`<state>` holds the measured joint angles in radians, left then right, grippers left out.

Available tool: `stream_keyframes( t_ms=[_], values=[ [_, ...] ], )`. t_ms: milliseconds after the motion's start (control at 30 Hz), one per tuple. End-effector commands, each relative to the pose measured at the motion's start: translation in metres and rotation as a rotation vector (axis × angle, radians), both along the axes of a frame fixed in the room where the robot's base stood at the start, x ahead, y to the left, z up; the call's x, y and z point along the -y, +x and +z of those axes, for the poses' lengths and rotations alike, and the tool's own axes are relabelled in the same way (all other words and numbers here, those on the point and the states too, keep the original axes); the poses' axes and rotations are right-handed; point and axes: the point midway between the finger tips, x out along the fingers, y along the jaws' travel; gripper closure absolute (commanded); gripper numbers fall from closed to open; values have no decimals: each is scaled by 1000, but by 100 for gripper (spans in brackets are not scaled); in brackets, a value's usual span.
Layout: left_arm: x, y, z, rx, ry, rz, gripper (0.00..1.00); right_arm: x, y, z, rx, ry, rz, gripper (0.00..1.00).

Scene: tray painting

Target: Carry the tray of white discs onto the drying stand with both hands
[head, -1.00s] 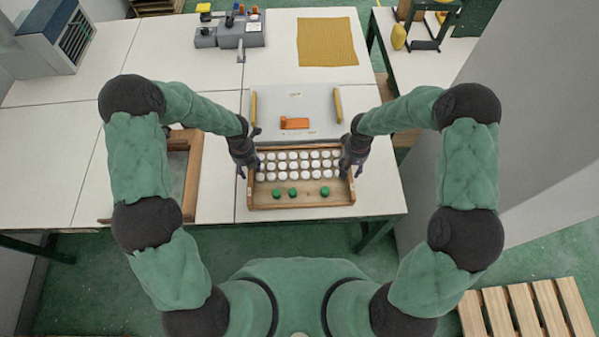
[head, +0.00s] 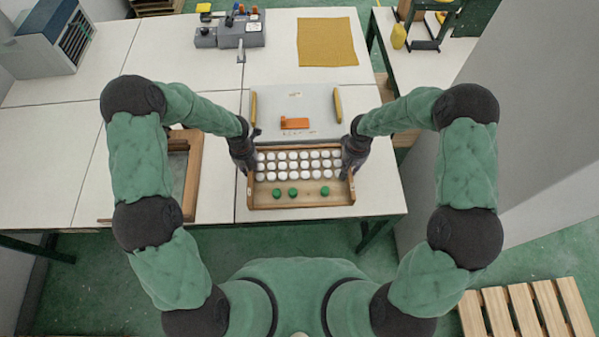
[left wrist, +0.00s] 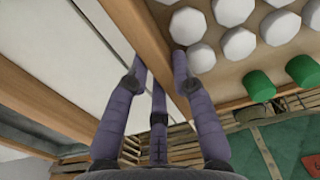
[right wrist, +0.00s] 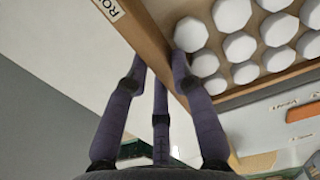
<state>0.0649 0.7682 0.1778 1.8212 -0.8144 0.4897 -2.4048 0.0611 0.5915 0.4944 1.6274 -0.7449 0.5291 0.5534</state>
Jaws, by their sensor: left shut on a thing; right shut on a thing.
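The wooden tray (head: 300,207) lies at the front of the white table, with rows of white discs (head: 298,165) and 3 green discs (head: 293,191) along its near side. My left gripper (head: 244,165) is shut on the tray's left wall; the left wrist view shows its fingers (left wrist: 160,75) on both sides of that wall (left wrist: 150,40). My right gripper (head: 354,162) is shut on the tray's right wall; the right wrist view shows its fingers (right wrist: 160,75) astride that wall (right wrist: 150,35), which bears a label. I cannot make out a drying stand for certain.
A pale board (head: 290,101) with yellow side bars and an orange block (head: 295,123) lies just behind the tray. A wooden frame (head: 194,175) is to the left. Grey equipment (head: 240,35), a mustard cloth (head: 327,42) and a slotted cabinet (head: 60,35) stand farther back.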

Motion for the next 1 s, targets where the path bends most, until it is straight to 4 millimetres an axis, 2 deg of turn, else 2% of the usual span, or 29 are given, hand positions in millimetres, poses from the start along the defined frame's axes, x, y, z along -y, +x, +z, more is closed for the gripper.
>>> stream_keyframes(
  t_ms=[267,700,1000],
  values=[
    [0,1,11,1,0,0,100,0,1,11,2,0,0,100],
    [0,1,44,1,0,0,100,0,1,44,2,0,0,100],
    [0,1,51,1,0,0,100,0,1,51,1,0,0,100]
  ],
)
